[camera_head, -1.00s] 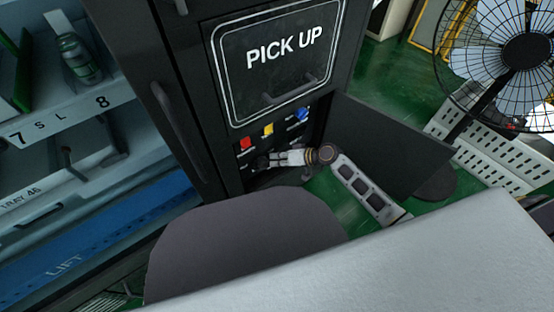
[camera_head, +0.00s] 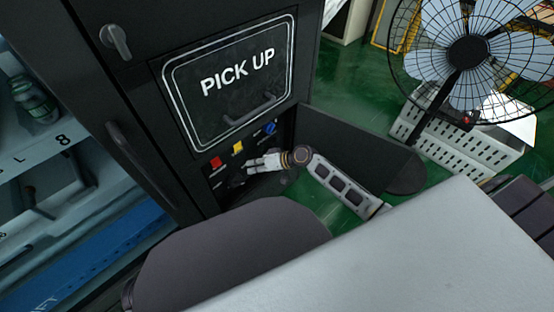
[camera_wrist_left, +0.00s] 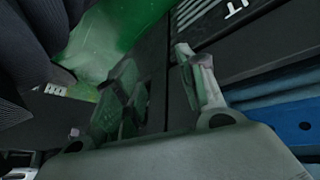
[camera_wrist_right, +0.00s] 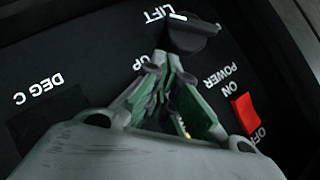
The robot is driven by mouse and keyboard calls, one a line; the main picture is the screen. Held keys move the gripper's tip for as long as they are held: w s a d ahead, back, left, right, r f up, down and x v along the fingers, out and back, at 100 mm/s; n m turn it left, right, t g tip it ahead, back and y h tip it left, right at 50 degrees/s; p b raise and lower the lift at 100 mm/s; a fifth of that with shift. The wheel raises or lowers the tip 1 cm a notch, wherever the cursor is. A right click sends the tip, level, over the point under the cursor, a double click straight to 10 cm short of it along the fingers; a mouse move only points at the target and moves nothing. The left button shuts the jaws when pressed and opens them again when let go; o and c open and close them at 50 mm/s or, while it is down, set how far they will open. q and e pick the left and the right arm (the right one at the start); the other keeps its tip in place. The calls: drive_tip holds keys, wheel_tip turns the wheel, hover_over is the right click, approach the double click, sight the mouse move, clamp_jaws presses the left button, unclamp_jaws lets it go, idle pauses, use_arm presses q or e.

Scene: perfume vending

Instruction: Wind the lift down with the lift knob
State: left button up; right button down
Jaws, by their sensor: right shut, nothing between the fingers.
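The black lift knob (camera_wrist_right: 190,32) sits beside the "LIFT" lettering in the right wrist view. My right gripper (camera_wrist_right: 168,62) is shut and empty, its fingertips close below the knob; I cannot tell whether they touch it. In the head view my right gripper (camera_head: 250,165) is at the control panel below the "PICK UP" hatch, and the knob cannot be made out clearly there. My left gripper (camera_wrist_left: 155,58) shows only in its own wrist view, with its fingers apart and nothing between them.
The panel carries a red switch (camera_head: 217,162), a yellow one (camera_head: 237,147) and a blue one (camera_head: 270,128). An open dark door (camera_head: 345,145) stands just right of my right arm. A fan (camera_head: 468,52) stands further right. The blue lift (camera_head: 95,262) shows at left.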

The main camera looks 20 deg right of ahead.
use_arm(q)
wheel_tip(320, 180, up, 6)
drive_tip(key=a+g+y+p, duration=0.1)
drive_tip(key=a+p, duration=0.1)
drive_tip(key=shift+s+r+p, duration=0.25)
drive_tip(key=shift+s+p, duration=0.15)
use_arm(e)
drive_tip(key=v, duration=0.9)
drive_tip(key=shift+s+r, duration=0.25)
drive_tip(key=shift+r, duration=0.15)
